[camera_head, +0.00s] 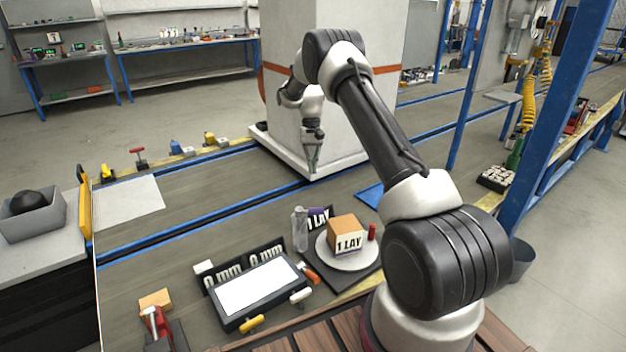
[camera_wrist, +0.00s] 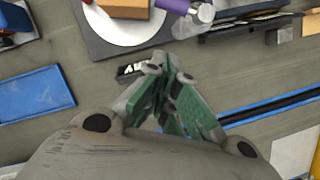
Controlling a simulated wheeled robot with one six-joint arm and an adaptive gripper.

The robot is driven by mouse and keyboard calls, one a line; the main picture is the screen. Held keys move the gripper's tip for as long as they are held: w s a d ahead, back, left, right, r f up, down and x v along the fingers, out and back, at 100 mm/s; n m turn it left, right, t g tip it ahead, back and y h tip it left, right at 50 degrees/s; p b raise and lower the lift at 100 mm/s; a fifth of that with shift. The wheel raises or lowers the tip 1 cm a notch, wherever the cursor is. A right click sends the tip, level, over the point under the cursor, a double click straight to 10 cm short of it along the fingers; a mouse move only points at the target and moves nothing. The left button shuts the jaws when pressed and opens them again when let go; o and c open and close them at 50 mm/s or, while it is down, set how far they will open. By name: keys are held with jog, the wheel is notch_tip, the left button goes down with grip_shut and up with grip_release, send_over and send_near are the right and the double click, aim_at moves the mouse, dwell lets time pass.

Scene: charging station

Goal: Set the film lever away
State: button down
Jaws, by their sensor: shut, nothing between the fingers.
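My gripper (camera_head: 313,160) hangs in the air over the floor, behind the turntable; it is shut and empty. In the wrist view its green-padded fingers (camera_wrist: 172,75) meet at the tips. No part is marked as the film lever, so I cannot tell which it is. A cardboard box (camera_head: 345,232) sits on a round white turntable (camera_head: 350,258), with a small red upright piece (camera_head: 372,232) at its right edge. An orange handle (camera_head: 311,275) lies between the turntable and the panel.
A white panel in a black frame (camera_head: 258,285) has a yellow handle (camera_head: 251,323) and a white handle (camera_head: 300,296) at its front. A red clamp-like tool (camera_head: 156,325) is front left. A blue post (camera_head: 545,130) stands right. A white column (camera_head: 340,120) is beyond my gripper.

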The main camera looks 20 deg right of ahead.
aim_at(313, 211)
jog(key=s+a+f, duration=0.2)
jog(key=s+f, duration=0.4)
jog(key=f, duration=0.3)
jog(key=shift+s, duration=0.1)
